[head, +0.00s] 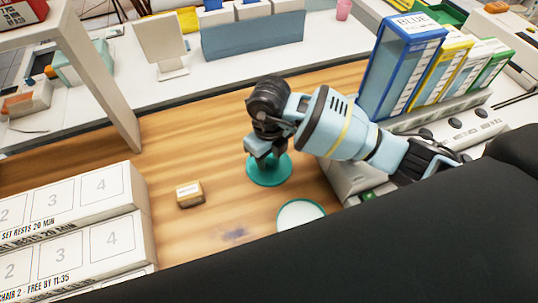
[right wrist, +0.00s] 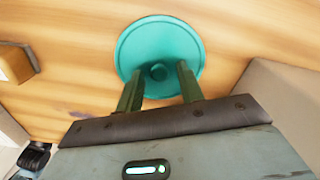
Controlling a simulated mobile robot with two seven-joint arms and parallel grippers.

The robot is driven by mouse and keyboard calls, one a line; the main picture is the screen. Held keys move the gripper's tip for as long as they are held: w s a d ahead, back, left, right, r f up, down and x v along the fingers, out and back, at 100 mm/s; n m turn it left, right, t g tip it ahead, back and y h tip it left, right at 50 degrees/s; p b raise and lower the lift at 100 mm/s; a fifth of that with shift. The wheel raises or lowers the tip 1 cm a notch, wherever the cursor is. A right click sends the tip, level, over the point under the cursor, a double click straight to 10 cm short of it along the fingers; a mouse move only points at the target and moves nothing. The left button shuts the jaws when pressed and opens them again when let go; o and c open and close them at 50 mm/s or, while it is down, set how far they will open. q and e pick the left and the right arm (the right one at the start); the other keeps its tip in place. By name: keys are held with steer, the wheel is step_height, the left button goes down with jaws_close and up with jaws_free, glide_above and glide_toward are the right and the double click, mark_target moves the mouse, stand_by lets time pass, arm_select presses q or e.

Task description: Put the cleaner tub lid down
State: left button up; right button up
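The teal round cleaner tub lid (head: 270,172) appears to lie flat on the wooden table, knob up. In the right wrist view the lid (right wrist: 185,38) has a small central knob (right wrist: 158,72). My right gripper (head: 262,152) is directly above the lid. In the right wrist view its two fingers (right wrist: 158,88) are spread, one on each side of the knob with clear gaps. A round white tub with a teal rim (head: 300,213) is nearer the camera, partly hidden by a black shape. My left gripper is not in view.
A small tan box (head: 190,193) stands left of the lid. White numbered boxes (head: 75,215) are at the left. Coloured binders (head: 402,72) stand at the right behind my right arm. The wood beyond and left of the lid is clear.

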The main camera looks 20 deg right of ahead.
mark_target(269, 160)
step_height(269, 160, up, 12)
steer(key=shift+p, duration=0.4)
stand_by(0.5)
